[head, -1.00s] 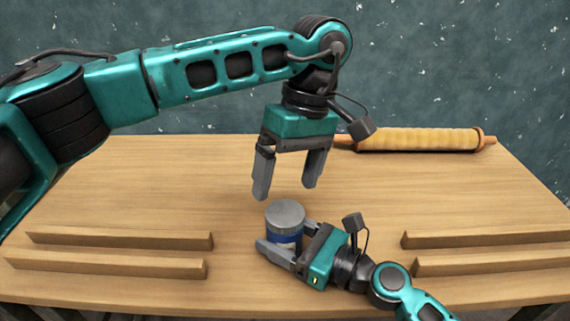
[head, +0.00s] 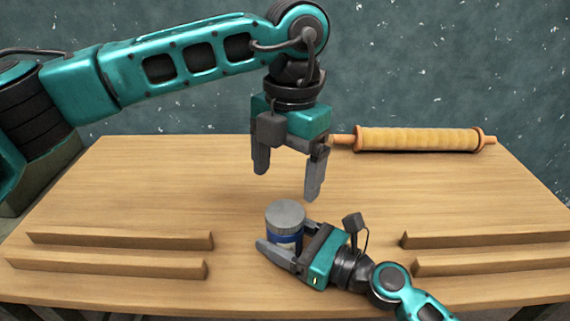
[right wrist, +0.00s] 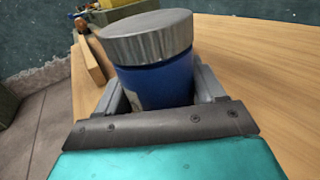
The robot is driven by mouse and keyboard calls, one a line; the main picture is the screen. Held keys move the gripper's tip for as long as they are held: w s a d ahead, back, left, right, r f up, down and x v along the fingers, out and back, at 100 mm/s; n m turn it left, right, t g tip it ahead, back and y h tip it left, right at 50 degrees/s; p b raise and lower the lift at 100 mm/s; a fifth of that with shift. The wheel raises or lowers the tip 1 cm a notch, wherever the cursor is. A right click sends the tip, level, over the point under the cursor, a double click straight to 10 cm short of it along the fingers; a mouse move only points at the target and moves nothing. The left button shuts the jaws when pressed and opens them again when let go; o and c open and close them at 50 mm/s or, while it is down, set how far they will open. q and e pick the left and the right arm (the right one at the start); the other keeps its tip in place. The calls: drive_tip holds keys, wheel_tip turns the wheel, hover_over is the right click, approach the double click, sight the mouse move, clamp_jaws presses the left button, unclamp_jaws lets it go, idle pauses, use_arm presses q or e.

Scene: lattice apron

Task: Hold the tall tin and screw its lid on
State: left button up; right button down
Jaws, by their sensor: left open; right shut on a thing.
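The tall tin (head: 284,239) stands upright on the table, a blue cylinder with a pale label patch. Its grey metal lid (head: 285,213) sits on top of it. In the right wrist view the blue tin (right wrist: 160,82) and the ridged lid (right wrist: 146,38) show close up; I cannot tell how tightly the lid sits. My right gripper (head: 287,248) is shut on the tin's body from the right side, below the lid. My left gripper (head: 286,182) is open and empty, above and behind the tin, fingers pointing down, apart from the lid.
Two wooden rails (head: 120,241) lie at the left front and two more (head: 485,240) at the right front. The wooden table (head: 160,180) is clear at the middle left and middle right.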

sight(285, 212)
use_arm(q)
drive_tip(key=n, duration=0.3)
drive_tip(key=shift+a+r+n, duration=0.1)
drive_tip(key=shift+r+n, duration=0.1)
drive_tip(key=shift+n, duration=0.1)
drive_tip(key=n, duration=0.4)
drive_tip(key=shift+s+r+h, duration=0.15)
drive_tip(key=shift+h, duration=0.15)
drive_tip(key=shift+f, duration=4.05)
